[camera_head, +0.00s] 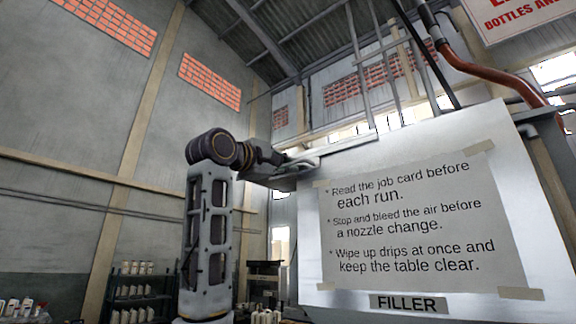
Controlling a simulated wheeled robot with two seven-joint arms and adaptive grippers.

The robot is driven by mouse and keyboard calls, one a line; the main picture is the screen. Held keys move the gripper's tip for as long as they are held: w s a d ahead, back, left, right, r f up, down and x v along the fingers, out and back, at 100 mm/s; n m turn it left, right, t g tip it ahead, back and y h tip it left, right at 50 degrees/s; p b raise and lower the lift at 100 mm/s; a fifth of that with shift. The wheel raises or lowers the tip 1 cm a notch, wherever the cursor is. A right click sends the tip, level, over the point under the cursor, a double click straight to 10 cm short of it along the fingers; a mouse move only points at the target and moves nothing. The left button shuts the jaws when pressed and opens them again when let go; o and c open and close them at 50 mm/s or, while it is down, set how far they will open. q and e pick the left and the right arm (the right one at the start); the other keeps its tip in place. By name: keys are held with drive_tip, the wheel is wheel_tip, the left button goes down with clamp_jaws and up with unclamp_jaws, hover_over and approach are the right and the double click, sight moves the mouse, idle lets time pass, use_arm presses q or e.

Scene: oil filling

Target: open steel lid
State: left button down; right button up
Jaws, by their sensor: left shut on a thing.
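The filler (430,145) is a large pale machine at the right, with a paper notice and a "FILLER" label on its front. My left gripper (283,158) is at the upper left corner of the filler, at the end of my grey and black arm. It is shut on a small pale metal part (306,162) there, which looks like the edge of the steel lid. The lid is seen almost edge-on and mostly hidden, so how far it stands open cannot be told. My right gripper is not in view.
An orange-brown pipe (495,75) runs down beside the filler at the upper right. Shelves with several pale bottles (135,290) stand at the lower left. More bottles (22,306) are at the bottom left corner. The space left of my arm is free.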

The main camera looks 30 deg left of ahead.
use_arm(q)
drive_tip(key=shift+w+f, duration=0.1)
drive_tip(key=c, duration=1.5)
unclamp_jaws()
drive_tip(key=shift+a, duration=0.2)
drive_tip(key=shift+s+d, duration=0.1)
drive_tip(key=shift+s, duration=0.25)
drive_tip(key=v, duration=1.1)
drive_tip(key=shift+s, duration=0.2)
